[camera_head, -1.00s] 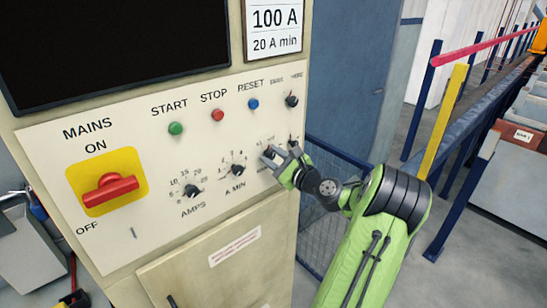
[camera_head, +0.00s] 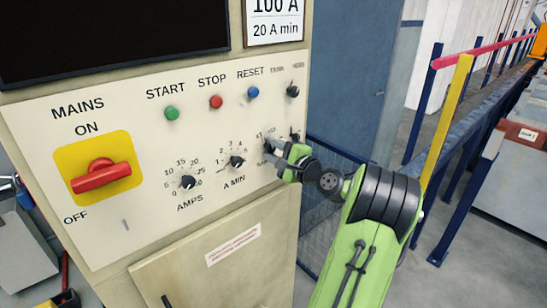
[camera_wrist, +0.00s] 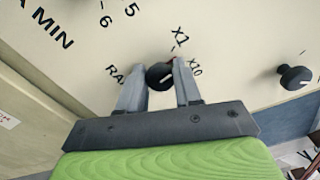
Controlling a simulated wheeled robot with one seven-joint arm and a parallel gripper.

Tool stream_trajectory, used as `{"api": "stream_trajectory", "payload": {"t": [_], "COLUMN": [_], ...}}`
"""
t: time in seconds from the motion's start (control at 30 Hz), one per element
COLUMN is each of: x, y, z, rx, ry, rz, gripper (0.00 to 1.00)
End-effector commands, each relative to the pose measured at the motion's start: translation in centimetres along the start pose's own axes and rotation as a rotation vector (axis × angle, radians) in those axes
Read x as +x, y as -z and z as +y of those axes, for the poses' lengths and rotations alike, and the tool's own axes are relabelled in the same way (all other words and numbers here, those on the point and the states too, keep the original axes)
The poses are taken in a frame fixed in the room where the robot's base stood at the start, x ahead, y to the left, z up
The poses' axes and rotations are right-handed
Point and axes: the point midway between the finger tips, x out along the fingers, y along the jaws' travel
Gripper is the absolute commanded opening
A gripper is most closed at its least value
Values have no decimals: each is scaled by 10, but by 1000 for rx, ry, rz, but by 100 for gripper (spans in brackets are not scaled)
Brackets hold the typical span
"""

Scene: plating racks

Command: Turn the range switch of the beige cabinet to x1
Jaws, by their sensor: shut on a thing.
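The beige cabinet (camera_head: 100,240) fills the left and middle of the head view, with its control panel facing me. The range switch is a small black round knob (camera_wrist: 157,77) below the X1 and X10 labels in the wrist view. My gripper (camera_wrist: 157,67) is shut on it, one grey finger on each side. A short pale mark on the knob seems to face right, toward the X10 side, but it is too small to be sure. In the head view my gripper (camera_head: 275,148) is at the panel's right side and hides most of the switch.
The A MIN knob (camera_head: 237,162) is close to the left of my gripper, with the AMPS knob (camera_head: 187,182) further left. Another black knob (camera_wrist: 294,77) is to the right in the wrist view. A blue mesh fence (camera_head: 320,215) stands beyond the cabinet's right edge.

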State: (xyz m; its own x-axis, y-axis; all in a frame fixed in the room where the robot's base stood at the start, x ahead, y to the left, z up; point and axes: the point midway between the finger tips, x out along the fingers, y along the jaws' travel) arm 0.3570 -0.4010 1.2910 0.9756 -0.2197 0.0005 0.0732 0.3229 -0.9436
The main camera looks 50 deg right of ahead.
Motion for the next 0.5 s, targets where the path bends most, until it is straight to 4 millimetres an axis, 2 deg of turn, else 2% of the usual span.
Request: {"api": "stream_trajectory", "payload": {"t": [0.03, 0.2, 0.5], "x": [0, 0, 0], "y": [2, 2, 2], "z": [5, 5, 4], "rx": [-39, -164, -306], "ry": [-2, -2, -4], "rz": [1, 1, 2], "gripper": [3, 3, 3]}}
